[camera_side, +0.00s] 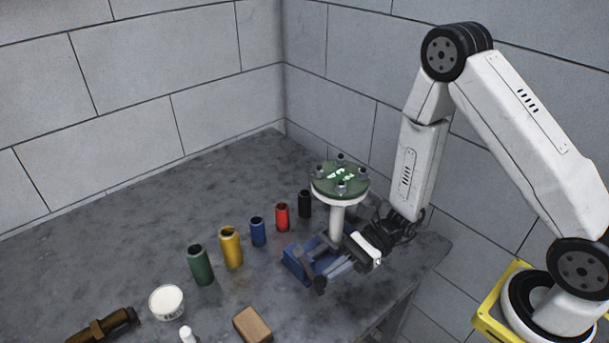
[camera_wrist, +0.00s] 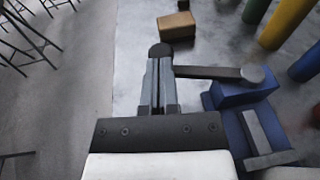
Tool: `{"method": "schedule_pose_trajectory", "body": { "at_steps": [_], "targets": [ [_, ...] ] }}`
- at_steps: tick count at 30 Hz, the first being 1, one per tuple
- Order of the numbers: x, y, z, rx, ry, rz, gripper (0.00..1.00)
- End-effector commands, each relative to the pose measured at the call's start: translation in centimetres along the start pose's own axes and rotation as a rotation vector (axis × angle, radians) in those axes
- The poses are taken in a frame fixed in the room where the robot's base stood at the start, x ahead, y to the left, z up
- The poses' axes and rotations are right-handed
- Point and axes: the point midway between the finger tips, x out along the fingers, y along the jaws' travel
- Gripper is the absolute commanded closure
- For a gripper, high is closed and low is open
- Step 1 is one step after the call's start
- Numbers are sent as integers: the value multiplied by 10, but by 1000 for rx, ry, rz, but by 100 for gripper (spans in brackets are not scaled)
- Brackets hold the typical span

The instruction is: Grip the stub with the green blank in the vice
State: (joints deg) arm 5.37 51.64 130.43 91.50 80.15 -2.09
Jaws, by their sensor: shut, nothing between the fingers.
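The stub (camera_side: 337,222) is a white upright pipe topped by a round green blank (camera_side: 340,179) with bolts around its rim. Its foot is at the blue vice (camera_side: 297,262); whether the jaws clamp it I cannot tell. In the wrist view the vice (camera_wrist: 245,94) is at the right, with its dark handle bar (camera_wrist: 208,72) reaching left to my fingertips. My gripper (camera_wrist: 160,62) is shut and empty, its tips at the end of that bar, touching or very close. In the side view my gripper (camera_side: 328,273) is low at the right front of the vice.
Green (camera_side: 200,265), yellow (camera_side: 231,247), blue (camera_side: 258,232), red (camera_side: 282,217) and black (camera_side: 305,204) cylinders stand in a row behind and left of the vice. A brown block (camera_side: 252,325), white tub (camera_side: 167,302) and brass nozzle (camera_side: 103,327) are at the front left. The table's back left is clear.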

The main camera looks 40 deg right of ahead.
Motion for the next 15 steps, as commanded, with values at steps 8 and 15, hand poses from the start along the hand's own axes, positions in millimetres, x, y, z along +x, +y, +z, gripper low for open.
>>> {"method": "schedule_pose_trajectory", "body": {
  "at_steps": [8, 15],
  "targets": [
    [16, 3, 3, -1, 0, 7, 100],
    [35, 3, 6, -1, 0, 11, 100]
  ]
}}
